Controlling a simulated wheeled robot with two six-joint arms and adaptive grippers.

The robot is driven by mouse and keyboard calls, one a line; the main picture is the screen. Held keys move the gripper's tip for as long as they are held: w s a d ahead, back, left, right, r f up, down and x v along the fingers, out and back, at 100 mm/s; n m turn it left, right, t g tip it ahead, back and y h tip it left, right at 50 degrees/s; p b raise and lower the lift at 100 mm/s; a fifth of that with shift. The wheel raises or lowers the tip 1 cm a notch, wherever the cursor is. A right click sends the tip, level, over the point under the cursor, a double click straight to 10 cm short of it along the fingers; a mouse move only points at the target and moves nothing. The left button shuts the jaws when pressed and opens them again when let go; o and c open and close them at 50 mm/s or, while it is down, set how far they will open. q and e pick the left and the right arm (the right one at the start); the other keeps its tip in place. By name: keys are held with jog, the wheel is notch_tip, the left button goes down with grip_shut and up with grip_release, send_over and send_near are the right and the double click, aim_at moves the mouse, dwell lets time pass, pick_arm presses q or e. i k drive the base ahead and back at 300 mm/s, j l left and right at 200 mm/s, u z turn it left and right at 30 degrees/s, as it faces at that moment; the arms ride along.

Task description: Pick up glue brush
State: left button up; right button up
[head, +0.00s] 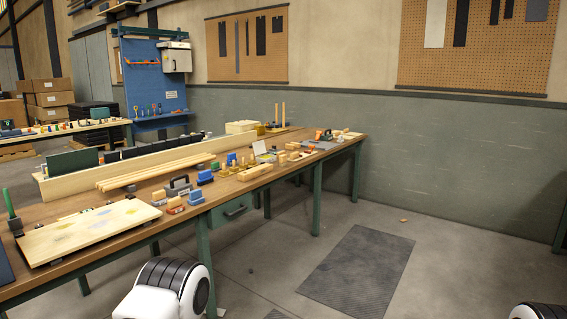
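I cannot make out a glue brush for certain among the small items on the long wooden workbench (225,188). Many small wooden, blue and orange items stand in a cluster along its front half, too small to tell apart. A green upright piece in a black base (13,213) stands at the bench's near left end, beside a pale board (85,230) with faint coloured stains. Neither of my grippers is in view; only white and black parts of my own arms show at the bottom edge.
Long pale wooden strips (155,167) lie along the bench, and a grey-handled tool (180,186) sits near its front edge. A dark floor mat (358,270) lies right of the bench on open floor. A second bench (70,130) and stacked boxes (52,98) stand behind.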

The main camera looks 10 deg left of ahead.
aim_at(282, 158)
jog(key=i+j+u, duration=0.1)
jog(key=i+u, duration=0.4)
jog(key=i, duration=1.4)
